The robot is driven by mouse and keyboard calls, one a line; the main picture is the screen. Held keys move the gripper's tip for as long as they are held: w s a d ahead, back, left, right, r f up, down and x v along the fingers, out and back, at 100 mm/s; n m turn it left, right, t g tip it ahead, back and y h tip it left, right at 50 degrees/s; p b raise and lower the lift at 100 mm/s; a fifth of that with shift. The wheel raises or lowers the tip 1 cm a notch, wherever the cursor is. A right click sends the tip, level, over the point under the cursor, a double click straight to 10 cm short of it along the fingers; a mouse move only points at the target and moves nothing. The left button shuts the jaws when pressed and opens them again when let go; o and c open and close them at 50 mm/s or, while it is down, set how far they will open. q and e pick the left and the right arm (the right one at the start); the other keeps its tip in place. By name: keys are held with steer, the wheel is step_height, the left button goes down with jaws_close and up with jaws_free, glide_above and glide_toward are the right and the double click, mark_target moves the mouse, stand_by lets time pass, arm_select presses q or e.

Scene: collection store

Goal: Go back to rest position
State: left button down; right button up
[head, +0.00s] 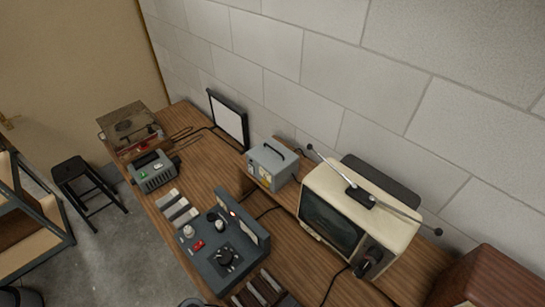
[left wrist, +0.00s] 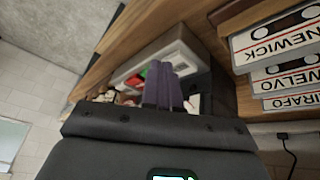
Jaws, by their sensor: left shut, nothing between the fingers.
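My left gripper (left wrist: 164,92) shows in the left wrist view with its two dark fingers together and nothing between them. Its black body fills the lower part of that view. Just beyond the fingers is a pale grey box-like thing (left wrist: 178,58) with red and green parts near it, partly hidden by the fingers. I cannot tell whether they touch. Neither gripper can be made out in the head view, and my right gripper is not in view.
A wooden bench (head: 186,152) along the block wall carries a television (head: 352,214) with antenna, a control box (head: 222,252), a grey case (head: 271,165) and a framed white panel (head: 229,121). A black stool (head: 82,176) stands left. Labelled cassettes (left wrist: 276,38) sit right in the wrist view.

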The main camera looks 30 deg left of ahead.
arm_select(q)
steer(key=w+d+r+n+t+y, duration=0.1)
steer(key=d+r+n+t, duration=0.1)
steer(key=r, duration=0.2)
steer(key=w+d+r+n+t, duration=0.1)
steer(key=w+r+n, duration=0.1)
steer(key=r, duration=0.3)
steer(key=a+r+n+y, duration=0.4)
steer(key=a+r+n, duration=0.4)
steer(key=a+r, duration=0.3)
steer(key=shift+w+a+r+n, duration=0.3)
steer(key=shift+r+n, duration=0.1)
steer(key=shift+r, duration=1.65)
